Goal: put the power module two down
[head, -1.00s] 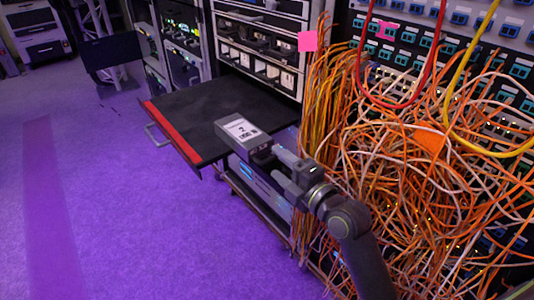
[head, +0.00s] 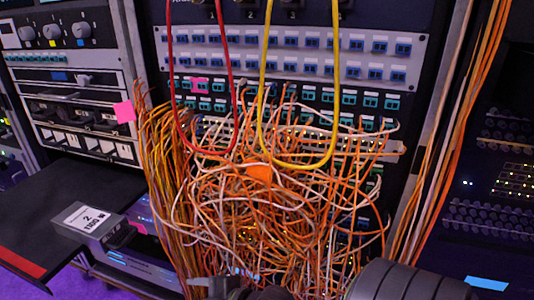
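The power module (head: 85,222) is a grey box with a white label reading 2 and 1300 W. It is at the right front edge of a pulled-out black shelf (head: 65,190), and its connector end faces right. It looks as if it rests there, but its underside is hidden. No gripper is on it. My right arm crosses the bottom right, and what looks like its gripper (head: 212,287) is low at the bottom edge, apart from the module. Its fingers are cut off and dark. My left gripper is not in view.
A dense tangle of orange and white cables (head: 270,210) hangs before the patch panels. A red cable (head: 231,90) and a yellow cable (head: 336,90) loop above it. A blue-lit unit (head: 135,268) is below the module. Another rack (head: 495,170) stands right.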

